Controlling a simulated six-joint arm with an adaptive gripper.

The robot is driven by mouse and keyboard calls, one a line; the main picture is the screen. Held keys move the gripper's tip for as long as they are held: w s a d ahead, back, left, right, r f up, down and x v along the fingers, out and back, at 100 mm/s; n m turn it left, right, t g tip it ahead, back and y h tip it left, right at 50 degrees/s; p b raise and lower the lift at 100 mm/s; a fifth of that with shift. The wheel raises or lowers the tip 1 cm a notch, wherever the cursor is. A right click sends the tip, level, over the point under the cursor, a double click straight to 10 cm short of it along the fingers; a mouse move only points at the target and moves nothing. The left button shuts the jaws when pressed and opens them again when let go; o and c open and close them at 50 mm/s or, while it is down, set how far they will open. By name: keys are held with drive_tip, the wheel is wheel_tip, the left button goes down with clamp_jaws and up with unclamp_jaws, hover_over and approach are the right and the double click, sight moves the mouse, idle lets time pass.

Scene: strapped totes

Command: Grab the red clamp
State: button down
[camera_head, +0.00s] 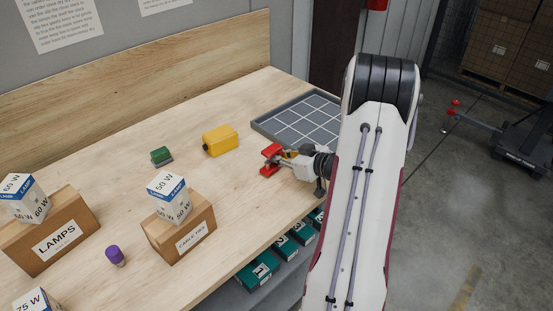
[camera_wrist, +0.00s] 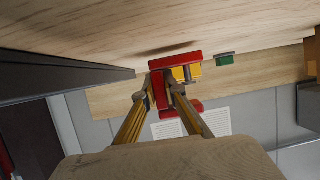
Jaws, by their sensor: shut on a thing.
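The red clamp (camera_head: 271,169) is at the right part of the wooden table, just left of the grey gridded tray. It also shows in the wrist view (camera_wrist: 176,61) as a C-shaped red frame with a metal screw. My gripper (camera_head: 283,160) comes in from the right and is shut on the clamp. In the wrist view the two yellow fingers of my gripper (camera_wrist: 162,92) close on the clamp's frame. A dark shadow on the wood lies apart from the clamp, so it appears held a little above the table. My fingers hide part of the frame.
The grey tray (camera_head: 262,124) is empty where visible; my arm covers its right side. A yellow box (camera_head: 220,140) and a green block (camera_head: 161,156) stand left of the clamp. Cartons (camera_head: 180,231) with lamp boxes and a purple-capped item (camera_head: 115,256) are farther left. Teal bins (camera_head: 257,273) sit below the edge.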

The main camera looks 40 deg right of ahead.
drive_tip(key=shift+r, duration=4.45)
drive_tip(key=shift+w+a, duration=0.1)
